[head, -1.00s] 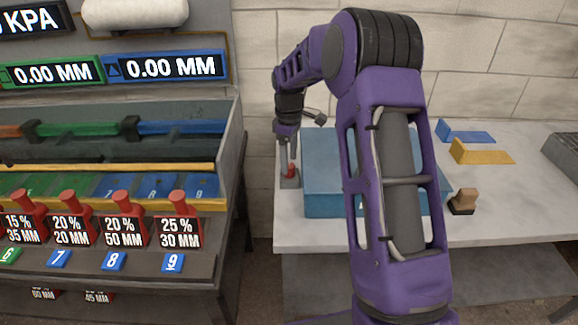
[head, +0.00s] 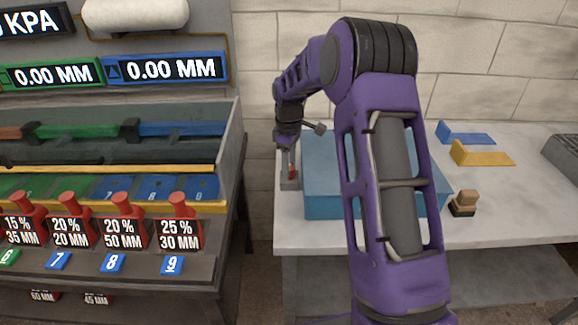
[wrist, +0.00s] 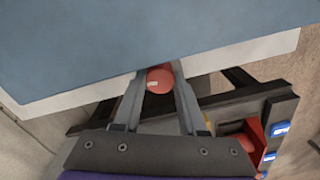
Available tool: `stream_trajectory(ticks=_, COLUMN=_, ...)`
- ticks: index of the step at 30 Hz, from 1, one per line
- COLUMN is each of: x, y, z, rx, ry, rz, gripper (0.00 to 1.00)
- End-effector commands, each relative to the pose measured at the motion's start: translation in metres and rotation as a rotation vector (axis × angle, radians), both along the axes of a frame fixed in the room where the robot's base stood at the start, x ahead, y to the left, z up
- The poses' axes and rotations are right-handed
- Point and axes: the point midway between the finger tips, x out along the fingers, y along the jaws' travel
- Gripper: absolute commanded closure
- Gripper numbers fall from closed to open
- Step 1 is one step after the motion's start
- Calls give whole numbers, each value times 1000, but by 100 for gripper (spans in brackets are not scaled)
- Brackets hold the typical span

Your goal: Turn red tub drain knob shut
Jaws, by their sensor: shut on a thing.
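The red drain knob (head: 292,172) stands on a small grey base at the left side of the blue tub (head: 320,190), on the white table. In the wrist view the knob (wrist: 160,79) shows as a red rounded top with a small pale mark. My gripper (head: 290,165) points down over it, shut on the knob. The two fingers (wrist: 158,90) lie on either side of it in the wrist view. The knob's lower part is hidden there.
A grey bench (head: 225,235) with several red-topped knobs and labels stands to the left, with a gap before the table (head: 480,225). Yellow (head: 482,156) and blue (head: 468,138) wedges and a wooden stamp-like block (head: 464,203) lie right of the tub.

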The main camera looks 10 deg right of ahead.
Motion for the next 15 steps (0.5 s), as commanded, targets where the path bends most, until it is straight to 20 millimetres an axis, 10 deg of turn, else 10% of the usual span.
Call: stream_trajectory(ticks=15, x=0, y=0, z=0, rx=0, ry=1, rz=137, gripper=100)
